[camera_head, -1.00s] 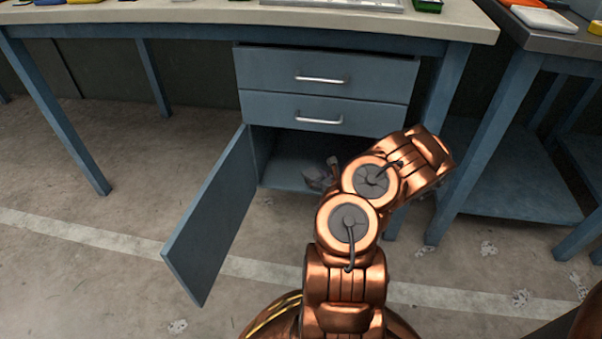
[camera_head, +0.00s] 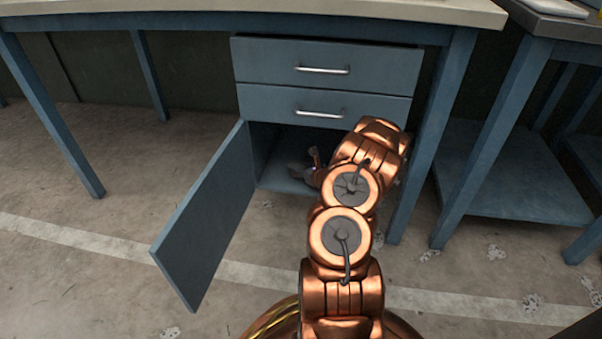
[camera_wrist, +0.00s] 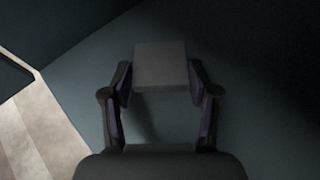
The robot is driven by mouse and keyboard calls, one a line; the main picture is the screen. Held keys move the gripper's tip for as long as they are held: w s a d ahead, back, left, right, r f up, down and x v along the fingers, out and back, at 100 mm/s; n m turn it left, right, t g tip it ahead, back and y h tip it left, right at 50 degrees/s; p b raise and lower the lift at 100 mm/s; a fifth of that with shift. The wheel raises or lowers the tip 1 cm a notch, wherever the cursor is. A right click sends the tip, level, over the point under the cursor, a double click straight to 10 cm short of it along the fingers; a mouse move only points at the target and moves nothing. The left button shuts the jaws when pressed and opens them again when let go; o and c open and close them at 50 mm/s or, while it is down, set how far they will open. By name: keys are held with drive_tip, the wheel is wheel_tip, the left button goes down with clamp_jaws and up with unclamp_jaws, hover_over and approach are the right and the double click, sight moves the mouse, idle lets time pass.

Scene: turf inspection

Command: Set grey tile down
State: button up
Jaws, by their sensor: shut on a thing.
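The grey tile (camera_wrist: 160,65) shows in the wrist view between the two fingers of my gripper (camera_wrist: 160,85), which is shut on it. The tile is over the dark blue-grey cabinet floor (camera_wrist: 75,85); I cannot tell whether it touches that floor. In the head view my gripper (camera_head: 313,160) is inside the open lower compartment of the blue cabinet, partly hidden by my arm. A small grey shape, likely the tile (camera_head: 299,170), shows beside it at the compartment's left part.
The cabinet door (camera_head: 205,215) stands open to the left. Two shut drawers (camera_head: 325,85) sit above the compartment. Workbench legs (camera_head: 447,130) stand to the right. The concrete floor at left is clear.

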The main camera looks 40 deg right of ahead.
drive_tip(key=shift+f, duration=0.2)
drive_tip(key=o, duration=1.2)
drive_tip(key=shift+s+r, duration=0.2)
drive_tip(key=shift+r, duration=0.05)
drive_tip(key=p+v, duration=0.4)
drive_tip(key=v, duration=0.7)
drive_tip(key=shift+r+p, duration=0.1)
drive_tip(key=shift+p, duration=0.3)
drive_tip(key=shift+s, duration=0.3)
